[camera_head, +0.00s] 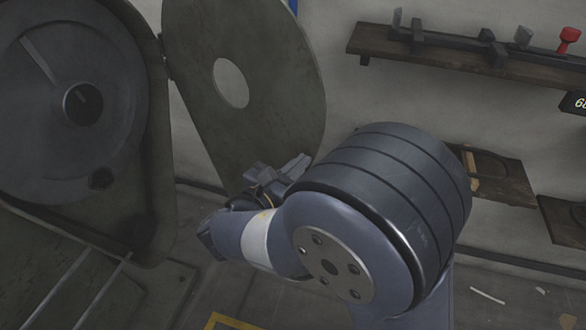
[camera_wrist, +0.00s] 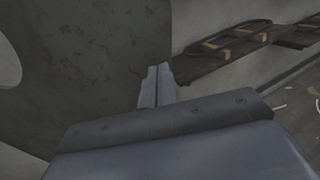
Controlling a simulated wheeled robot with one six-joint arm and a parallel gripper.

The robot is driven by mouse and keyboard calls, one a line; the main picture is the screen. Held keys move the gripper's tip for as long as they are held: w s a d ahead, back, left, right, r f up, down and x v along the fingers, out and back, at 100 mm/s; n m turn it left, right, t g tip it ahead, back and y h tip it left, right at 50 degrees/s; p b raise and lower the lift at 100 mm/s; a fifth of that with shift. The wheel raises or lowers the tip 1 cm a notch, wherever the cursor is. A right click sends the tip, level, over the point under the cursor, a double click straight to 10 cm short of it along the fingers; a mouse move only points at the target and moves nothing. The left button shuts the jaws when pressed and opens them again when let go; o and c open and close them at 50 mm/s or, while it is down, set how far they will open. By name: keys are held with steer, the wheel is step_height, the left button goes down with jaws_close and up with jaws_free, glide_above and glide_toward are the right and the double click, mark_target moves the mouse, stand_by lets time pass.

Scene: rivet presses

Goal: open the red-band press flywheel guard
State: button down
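The flywheel guard (camera_head: 275,95) is a dark, worn, rounded plate with a round hole. It stands swung out from the press housing (camera_head: 160,150), joined at its left edge. The grey flywheel (camera_head: 70,100) with a dark hub is exposed at the left. No red band shows on this press. My gripper (camera_head: 280,175) is at the guard's lower right part. In the wrist view, my gripper's fingers (camera_wrist: 156,84) lie together in front of the guard (camera_wrist: 90,70), near its right edge. I see nothing between them; I cannot tell whether they touch the guard.
A wall shelf (camera_head: 460,60) at the upper right holds dark tools and a red-topped piece (camera_head: 569,36). A lower wooden shelf (camera_head: 495,178) is partly behind my arm. Metal rails (camera_head: 75,285) are at the lower left. Floor at the lower right has small pale scraps.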

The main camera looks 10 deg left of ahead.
steer(key=w+d+n+y, duration=0.1)
steer(key=w+d+y, duration=0.1)
steer(key=w, duration=0.5)
steer(key=w+d+n+t+y, duration=0.1)
steer(key=w+d, duration=0.2)
steer(key=w, duration=0.5)
steer(key=shift+d+r+n+y+b, duration=0.15)
steer(key=shift+d+n+y+b, duration=0.15)
steer(key=shift+y+b, duration=0.1)
steer(key=shift+w, duration=0.1)
